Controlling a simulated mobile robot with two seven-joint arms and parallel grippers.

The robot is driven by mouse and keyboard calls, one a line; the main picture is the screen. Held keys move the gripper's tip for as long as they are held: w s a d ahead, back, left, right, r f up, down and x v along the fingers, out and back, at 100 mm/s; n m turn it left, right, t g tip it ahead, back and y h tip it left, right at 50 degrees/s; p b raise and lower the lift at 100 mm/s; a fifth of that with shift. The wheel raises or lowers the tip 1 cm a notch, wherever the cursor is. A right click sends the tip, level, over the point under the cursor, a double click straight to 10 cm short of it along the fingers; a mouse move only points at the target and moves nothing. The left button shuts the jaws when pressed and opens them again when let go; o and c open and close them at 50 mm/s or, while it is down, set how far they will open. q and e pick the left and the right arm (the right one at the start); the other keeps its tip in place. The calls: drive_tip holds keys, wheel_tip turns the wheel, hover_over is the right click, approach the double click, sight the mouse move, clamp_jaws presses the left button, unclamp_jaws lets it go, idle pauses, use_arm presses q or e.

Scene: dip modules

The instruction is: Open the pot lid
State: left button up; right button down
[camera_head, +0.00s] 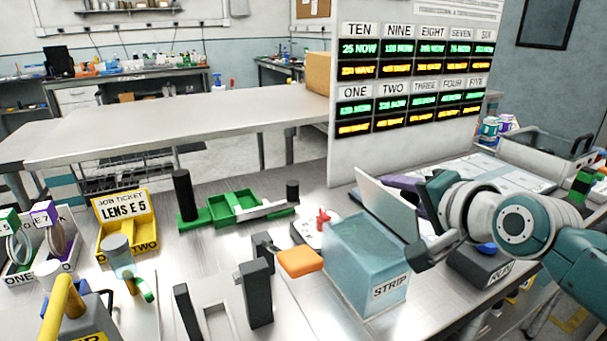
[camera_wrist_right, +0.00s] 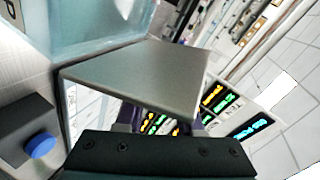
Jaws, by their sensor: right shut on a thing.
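The pot appears to be the translucent pale-blue box (camera_head: 362,275) marked STRIP on the metal bench; part of it also shows in the wrist view (camera_wrist_right: 85,22). Its flat grey lid (camera_head: 386,207) stands steeply tilted at the box's right side, raised off the top. In the wrist view the lid (camera_wrist_right: 145,75) fills the middle, in front of my fingers. My right gripper (camera_wrist_right: 160,122) is shut on the lid, reaching it from the right. The fingertips are largely hidden behind the plate. Whether the lid still touches the box rim I cannot tell. My left gripper is not in view.
An orange block (camera_head: 299,262) sits just left of the box. A dark unit with a blue button (camera_head: 487,248) stands to the right under my arm. A white sign board (camera_head: 415,90) rises behind. Green fixtures (camera_head: 235,207) and a yellow bin (camera_head: 122,232) lie left.

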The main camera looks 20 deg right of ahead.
sight(409, 197)
drive_tip(key=shift+d+f+m+y+b, duration=0.45)
drive_tip(key=shift+d+m+y+b, duration=0.15)
drive_tip(key=shift+d+m+b, duration=0.25)
drive_tip(key=shift+d+f+m+y+b, duration=0.35)
drive_tip(key=shift+d+m+y+b, duration=0.1)
drive_tip(key=shift+m+y+b, duration=0.45)
drive_tip(key=shift+m, duration=0.25)
drive_tip(key=shift+w, duration=0.1)
drive_tip(key=c, duration=0.5)
unclamp_jaws()
drive_tip(key=shift+r, duration=0.1)
